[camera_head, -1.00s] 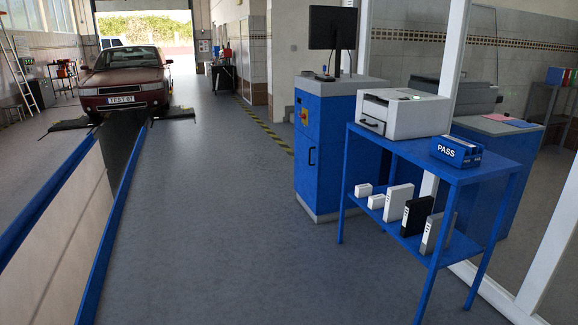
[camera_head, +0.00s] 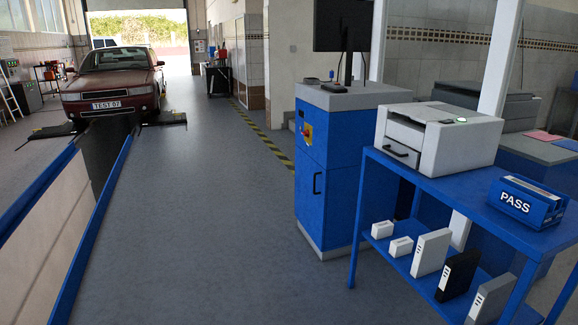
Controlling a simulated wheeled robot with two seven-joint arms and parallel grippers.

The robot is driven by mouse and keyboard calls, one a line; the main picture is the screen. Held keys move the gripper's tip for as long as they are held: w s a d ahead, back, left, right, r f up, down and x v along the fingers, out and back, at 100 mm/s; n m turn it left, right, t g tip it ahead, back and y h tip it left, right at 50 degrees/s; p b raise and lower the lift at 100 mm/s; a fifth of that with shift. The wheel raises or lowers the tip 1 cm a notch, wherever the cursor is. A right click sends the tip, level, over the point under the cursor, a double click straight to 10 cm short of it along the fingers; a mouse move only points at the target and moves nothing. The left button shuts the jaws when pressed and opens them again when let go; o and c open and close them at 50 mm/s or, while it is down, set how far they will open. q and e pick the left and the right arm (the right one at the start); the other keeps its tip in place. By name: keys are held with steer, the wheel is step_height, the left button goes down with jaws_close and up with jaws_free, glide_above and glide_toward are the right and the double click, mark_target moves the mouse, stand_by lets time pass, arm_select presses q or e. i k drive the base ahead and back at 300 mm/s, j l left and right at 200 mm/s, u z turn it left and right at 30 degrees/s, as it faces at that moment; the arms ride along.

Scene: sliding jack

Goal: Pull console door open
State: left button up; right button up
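The blue console (camera_head: 335,165) stands right of the middle of the head view, with a grey top and a grey base. Its door (camera_head: 311,190) is on the front face and looks shut. A dark vertical door handle (camera_head: 317,183) sits near the door's right edge. A red and yellow switch (camera_head: 307,134) is above the door. A black monitor (camera_head: 343,27) stands on the console top. Neither of my grippers shows in the view.
A blue table (camera_head: 440,185) with a white printer (camera_head: 437,135) and a PASS box (camera_head: 527,202) stands close at right, with binders on its lower shelf. An inspection pit with blue rails (camera_head: 107,215) runs along the left. The grey floor (camera_head: 210,220) between is clear.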

mark_target(311, 179)
steer(key=i, duration=1.55)
steer(key=i+z, duration=0.15)
steer(key=i, duration=0.3)
steer(key=i+j+z, duration=0.1)
steer(key=i, duration=0.35)
steer(key=i+j+z, duration=0.15)
steer(key=i, duration=0.3)
steer(key=i+j+z, duration=0.2)
steer(key=i+z, duration=0.15)
steer(key=i+j+z, duration=0.35)
steer(key=i, duration=0.1)
